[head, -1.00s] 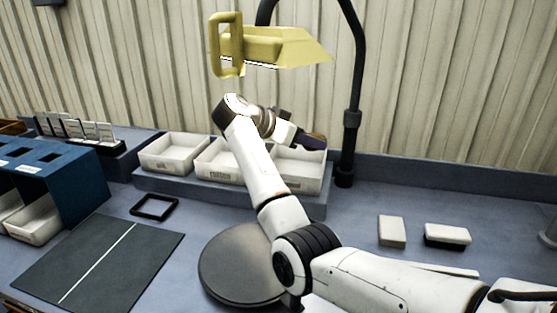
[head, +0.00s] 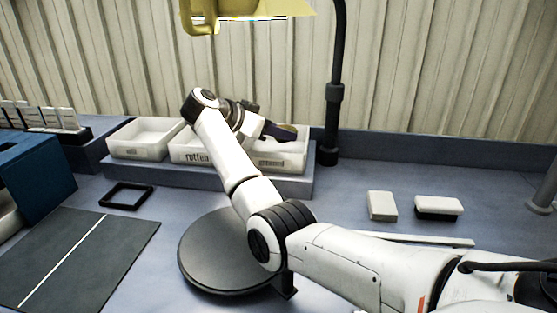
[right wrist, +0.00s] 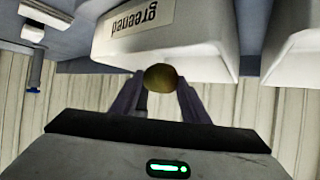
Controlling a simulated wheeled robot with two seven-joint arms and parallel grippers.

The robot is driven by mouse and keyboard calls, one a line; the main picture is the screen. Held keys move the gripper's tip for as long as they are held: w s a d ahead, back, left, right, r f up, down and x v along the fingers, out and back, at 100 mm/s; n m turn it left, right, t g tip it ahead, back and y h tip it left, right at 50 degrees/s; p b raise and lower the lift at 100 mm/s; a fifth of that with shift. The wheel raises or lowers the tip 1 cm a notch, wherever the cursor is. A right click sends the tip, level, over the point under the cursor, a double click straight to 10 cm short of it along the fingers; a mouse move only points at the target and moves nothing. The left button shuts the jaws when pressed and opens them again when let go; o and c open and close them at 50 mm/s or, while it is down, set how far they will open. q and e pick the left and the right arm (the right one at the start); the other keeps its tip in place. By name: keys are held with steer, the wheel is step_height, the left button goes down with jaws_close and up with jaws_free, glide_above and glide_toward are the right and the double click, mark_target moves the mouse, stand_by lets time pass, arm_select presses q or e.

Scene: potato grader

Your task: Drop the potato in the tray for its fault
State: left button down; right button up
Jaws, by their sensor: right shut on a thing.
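My right gripper (head: 278,132) is at the right-hand white tray, labelled "greened" (head: 270,163), with its fingers over the tray area in the head view. In the right wrist view its dark fingers (right wrist: 158,88) are shut on a yellow-green potato (right wrist: 160,77). The greened tray (right wrist: 190,42) appears upside down there, close beyond the potato. Whether the potato is directly over the tray's opening I cannot tell. The potato is not clear in the head view. The tray labelled "rotten" (head: 188,158) is in the middle, partly behind my arm. My left gripper is not in view.
A black lamp post (head: 331,120) stands just right of the trays, with a yellow lamp head (head: 250,8) above. A round dark plate (head: 215,265) lies under my arm. Two pale blocks (head: 382,205) (head: 438,206) lie at the right. A dark mat (head: 85,250) lies at front left.

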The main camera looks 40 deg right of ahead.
steer(key=o, duration=1.3)
steer(key=shift+c, duration=0.2)
steer(key=v, duration=1)
steer(key=shift+a+r, duration=0.1)
steer(key=shift+a, duration=0.1)
